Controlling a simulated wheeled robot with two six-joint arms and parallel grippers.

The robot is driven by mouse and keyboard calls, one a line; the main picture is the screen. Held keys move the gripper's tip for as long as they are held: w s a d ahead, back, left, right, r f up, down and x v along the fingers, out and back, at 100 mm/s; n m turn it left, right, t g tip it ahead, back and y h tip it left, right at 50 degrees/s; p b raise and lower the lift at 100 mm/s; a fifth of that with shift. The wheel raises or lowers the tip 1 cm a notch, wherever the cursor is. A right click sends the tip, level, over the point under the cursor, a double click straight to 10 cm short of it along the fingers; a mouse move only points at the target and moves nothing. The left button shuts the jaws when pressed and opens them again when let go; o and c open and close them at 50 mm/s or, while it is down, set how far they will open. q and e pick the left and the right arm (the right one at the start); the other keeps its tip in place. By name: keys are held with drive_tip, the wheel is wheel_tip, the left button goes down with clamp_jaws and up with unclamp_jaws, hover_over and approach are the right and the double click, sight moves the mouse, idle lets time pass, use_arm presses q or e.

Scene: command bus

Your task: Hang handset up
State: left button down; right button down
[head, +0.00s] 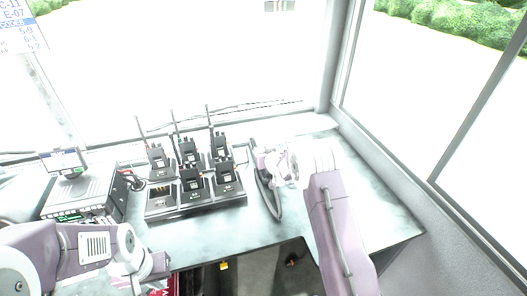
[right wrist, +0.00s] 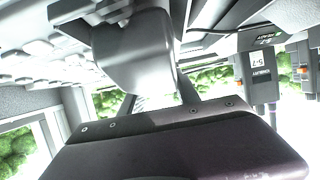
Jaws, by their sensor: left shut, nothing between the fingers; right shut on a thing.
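A long dark handset-like piece (head: 269,197) stands at the right end of the radio rack, against my right gripper (head: 262,164). My right gripper is shut on the handset, above the desk; its fingertips are mostly hidden in the head view. In the right wrist view, a smooth grey body (right wrist: 135,62), likely the handset, is between the fingers. My left gripper (head: 160,267) is shut and empty at the desk's front edge, lower left. I cannot make out a hook or cradle for the handset.
A charger rack (head: 205,207) with several upright black radios (head: 193,182) stands mid-desk, antennas up. A grey radio unit (head: 78,196) with a small screen (head: 62,160) is at left. The desk (head: 372,205) is clear at right, below the windows.

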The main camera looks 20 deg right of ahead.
drive_tip(key=c, duration=0.8)
unclamp_jaws()
drive_tip(key=v, duration=0.9)
wheel_tip(320, 180, up, 13)
drive_tip(key=s+a+p, duration=0.2)
drive_tip(key=s+p, duration=0.1)
drive_tip(key=p, duration=0.2)
drive_tip(key=s+f+g, duration=0.3)
drive_tip(key=s+g, duration=0.1)
drive_tip(key=s, duration=0.5)
drive_tip(key=s+f+g+p, duration=0.1)
drive_tip(key=s+f+g, duration=0.3)
drive_tip(key=s, duration=0.6)
drive_tip(key=s+f+g, duration=0.4)
drive_tip(key=s, duration=0.6)
drive_tip(key=shift+s+a+f+m, duration=0.15)
drive_tip(key=shift+s+f+m, duration=0.05)
drive_tip(key=shift+f+m, duration=0.1)
